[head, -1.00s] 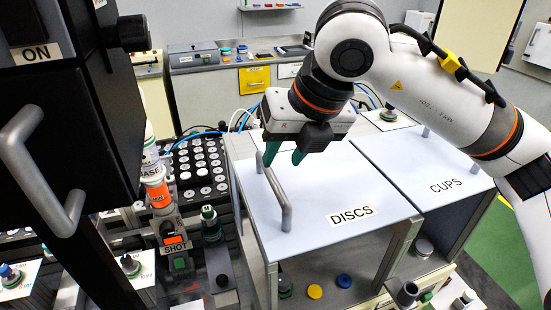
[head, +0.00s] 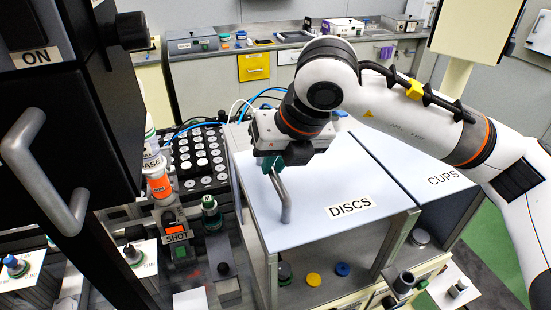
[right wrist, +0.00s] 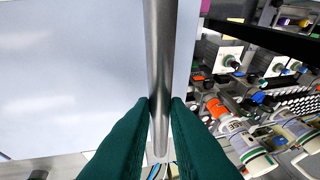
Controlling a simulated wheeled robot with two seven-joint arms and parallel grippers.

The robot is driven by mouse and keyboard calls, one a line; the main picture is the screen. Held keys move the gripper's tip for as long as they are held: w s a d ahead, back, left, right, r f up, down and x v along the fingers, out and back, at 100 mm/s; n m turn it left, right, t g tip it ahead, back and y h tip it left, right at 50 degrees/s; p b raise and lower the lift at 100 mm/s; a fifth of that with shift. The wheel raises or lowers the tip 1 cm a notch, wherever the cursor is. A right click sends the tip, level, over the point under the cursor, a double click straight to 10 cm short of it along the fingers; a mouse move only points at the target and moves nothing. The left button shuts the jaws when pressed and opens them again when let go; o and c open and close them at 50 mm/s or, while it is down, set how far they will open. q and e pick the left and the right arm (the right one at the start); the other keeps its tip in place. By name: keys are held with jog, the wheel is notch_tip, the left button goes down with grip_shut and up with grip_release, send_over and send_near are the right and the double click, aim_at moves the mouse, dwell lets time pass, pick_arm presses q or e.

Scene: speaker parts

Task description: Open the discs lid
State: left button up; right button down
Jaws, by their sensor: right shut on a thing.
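The discs lid (head: 318,222) is a pale flat panel labelled DISCS, lying closed on top of a grey box. A grey bar handle (head: 282,200) stands along its left edge. My right gripper (head: 273,168) is at the far end of this handle. In the right wrist view its green fingers (right wrist: 160,105) are shut on the handle (right wrist: 161,60), one on each side, with the pale lid (right wrist: 70,75) to the left. My left gripper is not in view.
The CUPS lid (head: 425,170) adjoins on the right. A black machine (head: 70,130) with a handle stands close at the left. Yellow and blue discs (head: 314,280) sit inside the box.

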jog(key=shift+r, duration=0.15)
jog(key=shift+w+d+r+y+b, duration=0.1)
jog(key=shift+d+r+y+b, duration=0.2)
jog(key=shift+r+b, duration=0.15)
jog(key=w+d+r+m+g+y+b, duration=0.1)
jog(key=w+d+r+y+b, duration=0.1)
jog(key=d+r+y, duration=0.4)
jog(key=w+d+r+m+g+y+b, duration=0.1)
jog(key=w+d+r+m+y, duration=0.15)
jog(key=d+r, duration=0.55)
jog(key=w+d+y, duration=0.3)
jog(key=d+y, duration=0.3)
jog(key=d, duration=0.4)
jog(key=shift+w+r+m, duration=0.15)
jog(key=shift+r+m, duration=0.2)
jog(key=shift+r, duration=0.1)
jog(key=c, duration=1.4)
grip_release()
jog(key=shift+d, duration=0.2)
